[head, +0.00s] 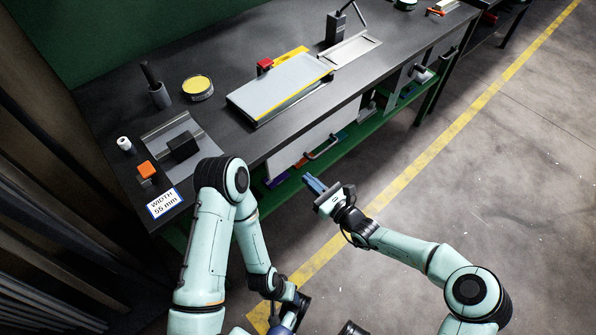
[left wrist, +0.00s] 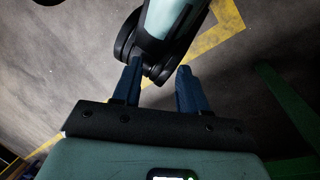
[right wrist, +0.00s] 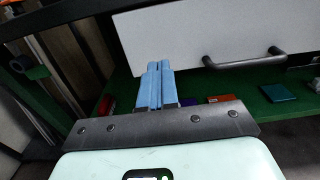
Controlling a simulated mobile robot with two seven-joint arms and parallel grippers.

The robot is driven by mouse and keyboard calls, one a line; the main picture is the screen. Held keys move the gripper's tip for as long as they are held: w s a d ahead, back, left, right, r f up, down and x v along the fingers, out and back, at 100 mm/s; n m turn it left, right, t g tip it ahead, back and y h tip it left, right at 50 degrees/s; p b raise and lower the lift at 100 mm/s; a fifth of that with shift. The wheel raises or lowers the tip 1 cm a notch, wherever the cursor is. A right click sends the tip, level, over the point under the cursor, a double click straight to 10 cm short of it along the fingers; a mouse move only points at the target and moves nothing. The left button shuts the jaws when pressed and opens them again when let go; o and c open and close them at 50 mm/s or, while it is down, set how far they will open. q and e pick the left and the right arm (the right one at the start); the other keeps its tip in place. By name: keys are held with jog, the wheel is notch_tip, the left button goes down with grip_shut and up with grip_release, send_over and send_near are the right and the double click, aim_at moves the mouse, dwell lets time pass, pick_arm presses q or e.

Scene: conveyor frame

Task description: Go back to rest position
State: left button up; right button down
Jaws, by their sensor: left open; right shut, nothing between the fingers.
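My right gripper (head: 315,185) is in front of the bench, above the floor beside its green lower shelf. Its light blue fingers are together and empty; they also show in the right wrist view (right wrist: 156,84), pointing toward a white drawer front (right wrist: 205,40). My left arm is folded downward, and its gripper is low at the bottom of the head view, partly hidden. In the left wrist view my left gripper (left wrist: 160,80) has its dark blue fingers apart, with nothing held between them. Part of my own body lies just beyond them, over the floor.
The dark bench (head: 222,130) carries a grey board (head: 280,88), a yellow-topped tin (head: 197,87), an orange block (head: 147,169) and a width sign (head: 164,202). A drawer handle (right wrist: 245,60) sticks out near my right gripper. The floor (head: 500,170) at right is clear.

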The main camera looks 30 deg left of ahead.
pick_arm(q)
jog(key=shift+s+d+r+g+p, duration=0.3)
jog(key=shift+s+r+p, duration=0.15)
jog(key=shift+s+r, duration=0.25)
pick_arm(e)
jog(key=v, duration=0.6)
jog(key=shift+d, duration=0.2)
jog(key=shift+w+f, duration=0.15)
jog(key=s+d+f+n+g+h+p, duration=0.4)
jog(key=s+d+f, duration=0.2)
jog(key=s, duration=0.3)
jog(key=s+d+f+n+g+h+p, duration=0.35)
jog(key=s+d+f+n, duration=0.2)
jog(key=s, duration=0.45)
pick_arm(q)
notch_tip(320, 180, up, 14)
jog(key=s+g+p, duration=0.1)
jog(key=p, duration=0.6)
jog(key=shift+d+h, duration=0.3)
pick_arm(e)
jog(key=s+d+r+n+h, duration=0.1)
jog(key=s+d+n+h, duration=0.2)
jog(key=d, duration=0.4)
jog(key=s+d+n+h, duration=0.3)
jog(key=s+d+n, duration=0.2)
jog(key=d, duration=0.3)
jog(key=shift+d+r+t, duration=0.3)
jog(key=shift+r+t, duration=0.1)
jog(key=shift+t, duration=0.05)
